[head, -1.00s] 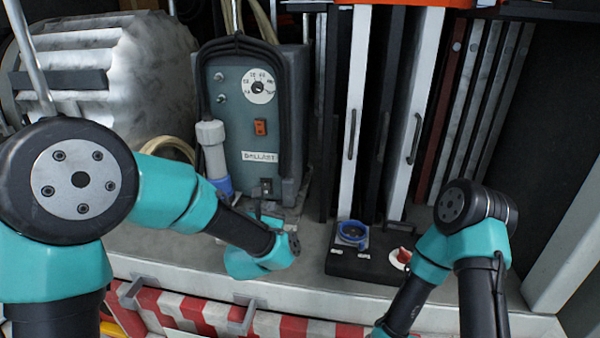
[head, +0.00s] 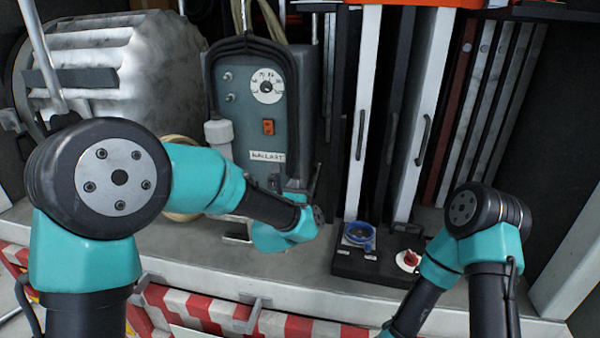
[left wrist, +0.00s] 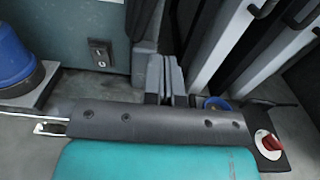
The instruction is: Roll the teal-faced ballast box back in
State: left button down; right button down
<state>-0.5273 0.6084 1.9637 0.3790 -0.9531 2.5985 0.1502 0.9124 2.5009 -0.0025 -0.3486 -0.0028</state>
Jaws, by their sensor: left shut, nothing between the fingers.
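The ballast box (head: 247,112) stands upright on the deck, its teal face toward me, with a dial, an orange switch and a label reading BALLAST. A black tube frame runs around its top. My left arm hides its lower face in the head view. The left wrist view shows the lower teal face (left wrist: 75,22) with a small metal latch plate (left wrist: 98,52). My left gripper (head: 292,180) is shut and empty, at the box's lower right front corner. Its closed fingers (left wrist: 168,66) also show right of the teal face in the left wrist view. My right gripper is out of view.
A ribbed drum (head: 100,65) lies further left. White upright panels (head: 362,100) and a black plate with a blue ring (head: 360,236) are right.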

aim_at(301, 167)
pick_arm(q)
jog(key=x, duration=0.9)
jog(key=shift+w+d, duration=0.1)
